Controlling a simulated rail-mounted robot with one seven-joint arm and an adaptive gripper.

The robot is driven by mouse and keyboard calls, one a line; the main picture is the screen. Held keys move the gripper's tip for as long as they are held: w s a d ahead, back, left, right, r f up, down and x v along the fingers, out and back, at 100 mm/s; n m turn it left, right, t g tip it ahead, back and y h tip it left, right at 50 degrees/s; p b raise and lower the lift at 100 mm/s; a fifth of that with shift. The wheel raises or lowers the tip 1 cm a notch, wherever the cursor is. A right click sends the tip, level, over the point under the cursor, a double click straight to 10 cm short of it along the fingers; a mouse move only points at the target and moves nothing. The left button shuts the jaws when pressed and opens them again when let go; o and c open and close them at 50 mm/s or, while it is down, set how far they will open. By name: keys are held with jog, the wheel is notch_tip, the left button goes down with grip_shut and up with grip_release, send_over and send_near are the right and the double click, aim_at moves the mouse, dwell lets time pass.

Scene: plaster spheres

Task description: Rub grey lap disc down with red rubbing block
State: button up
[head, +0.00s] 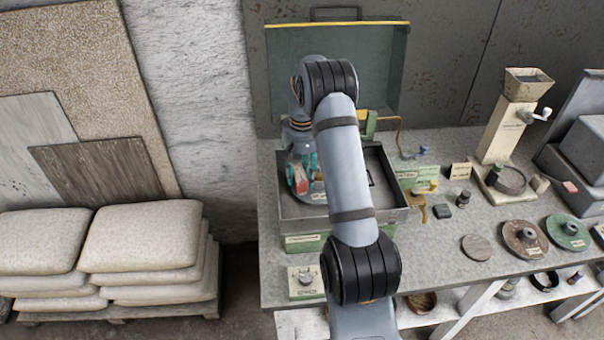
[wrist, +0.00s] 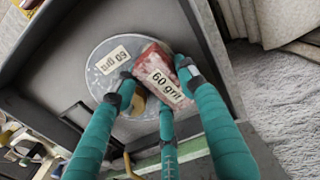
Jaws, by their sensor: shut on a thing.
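The grey lap disc (wrist: 101,75) lies flat in the dark-walled machine tray and carries a "60 grit" label. It also shows in the head view (head: 319,198), partly hidden by my arm. The red rubbing block (wrist: 152,54), with its own "60 grit" label, is held between the teal fingers of my gripper (wrist: 156,78). The block is over the right part of the disc, tilted in the wrist view. I cannot tell whether its underside touches the disc. In the head view my gripper (head: 302,175) points down into the tray's left part.
The tray (head: 397,216) has raised walls around the disc, with an open green lid (head: 390,70) behind. A knob box (head: 306,281) stands in front. A brown disc (head: 525,252), a green disc (head: 568,245) and a mill (head: 497,130) stand to the right.

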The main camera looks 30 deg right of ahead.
jog(key=shift+f, duration=0.4)
dwell(0.3)
jog(key=shift+r, duration=0.1)
